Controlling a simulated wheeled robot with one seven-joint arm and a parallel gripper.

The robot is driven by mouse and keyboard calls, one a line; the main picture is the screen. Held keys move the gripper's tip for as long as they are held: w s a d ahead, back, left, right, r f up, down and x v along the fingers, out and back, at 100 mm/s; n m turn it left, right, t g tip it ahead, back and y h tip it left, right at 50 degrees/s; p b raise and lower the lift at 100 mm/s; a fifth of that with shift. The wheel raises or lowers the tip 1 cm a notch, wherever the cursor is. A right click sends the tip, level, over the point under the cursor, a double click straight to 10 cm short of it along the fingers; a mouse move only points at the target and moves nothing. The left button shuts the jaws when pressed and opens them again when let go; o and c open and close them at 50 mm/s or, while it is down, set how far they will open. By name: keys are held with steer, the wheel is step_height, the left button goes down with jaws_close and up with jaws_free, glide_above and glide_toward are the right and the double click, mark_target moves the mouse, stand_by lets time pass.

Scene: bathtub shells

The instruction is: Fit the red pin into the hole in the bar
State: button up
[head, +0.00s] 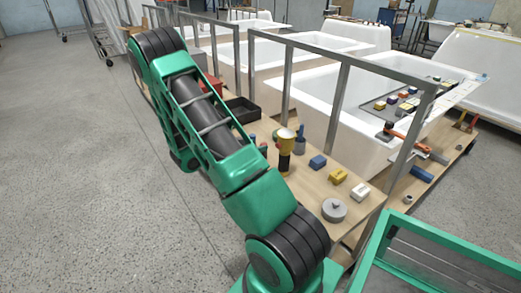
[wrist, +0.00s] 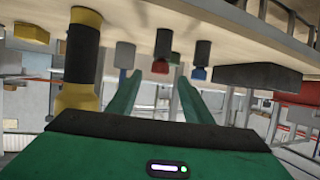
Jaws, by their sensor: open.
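The wrist view is upside down, with the table at the top. A grey piece with a red end (wrist: 160,66), which may be the red pin, shows between and beyond my gripper's fingertips (wrist: 161,78). My gripper is open, its two green fingers apart with nothing held. I cannot tell how far the red-ended piece is from the fingers. Similar grey pieces with blue ends stand on either side, at left (wrist: 125,54) and right (wrist: 201,52). In the head view my arm hides the gripper and the red-ended piece. I cannot make out the bar or its hole.
A black and yellow cylinder (head: 285,152) stands close by on the wooden bench (head: 315,190). A black tray (head: 243,109), a blue block (head: 317,162), a yellow block (head: 338,176) and a grey disc (head: 334,210) are also there. Metal rails (head: 338,100) and white bathtub shells (head: 365,135) lie behind.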

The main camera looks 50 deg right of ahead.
steer(key=x, duration=1)
steer(key=shift+w+a+f, duration=0.15)
steer(key=shift+f, duration=0.05)
jaws_close()
